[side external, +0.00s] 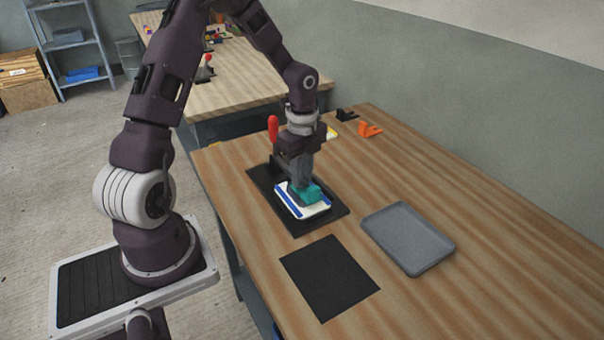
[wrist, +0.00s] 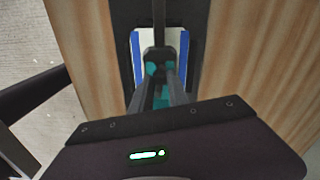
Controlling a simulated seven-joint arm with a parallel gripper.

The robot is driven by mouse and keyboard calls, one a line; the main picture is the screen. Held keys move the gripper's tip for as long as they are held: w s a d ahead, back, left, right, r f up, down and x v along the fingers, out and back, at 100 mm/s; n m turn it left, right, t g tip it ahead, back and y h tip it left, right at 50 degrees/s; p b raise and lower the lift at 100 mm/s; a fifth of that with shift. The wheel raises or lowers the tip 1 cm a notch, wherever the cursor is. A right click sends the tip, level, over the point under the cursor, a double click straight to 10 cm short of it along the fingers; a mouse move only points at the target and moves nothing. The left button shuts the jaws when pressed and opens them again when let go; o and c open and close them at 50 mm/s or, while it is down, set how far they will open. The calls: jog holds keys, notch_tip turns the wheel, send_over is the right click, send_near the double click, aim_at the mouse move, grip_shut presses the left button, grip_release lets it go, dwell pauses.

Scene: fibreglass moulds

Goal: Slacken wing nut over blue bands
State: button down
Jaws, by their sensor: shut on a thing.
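A white mould with blue bands (side external: 316,210) lies on a black base plate (side external: 330,222); its blue edges also show in the wrist view (wrist: 138,58). A teal piece (side external: 308,192) sits on top of the mould, with teal patches also between my fingers in the wrist view (wrist: 162,97). My gripper (side external: 300,184) points down over the mould, with its fingers shut around a small part at the teal piece. In the wrist view, a dark rounded part (wrist: 159,57) shows at the fingertips. The wing nut is mostly hidden there, and its angle cannot be told.
A red upright handle (side external: 272,128) stands behind the mould, close to my gripper. A grey tray (side external: 407,238) lies to the right and a black mat (side external: 329,277) in front. An orange item (side external: 369,129) and a black item (side external: 346,114) lie at the back. The table's right side is clear.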

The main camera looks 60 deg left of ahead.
jog(key=n, duration=0.4)
jog(key=shift+n, duration=0.3)
jog(key=n, duration=0.4)
jog(key=shift+n, duration=0.3)
jog(key=n, duration=0.4)
jog(key=shift+n, duration=0.3)
jog(key=n, duration=1.2)
jog(key=shift+n, duration=0.3)
jog(key=n, duration=0.4)
jog(key=shift+n, duration=2)
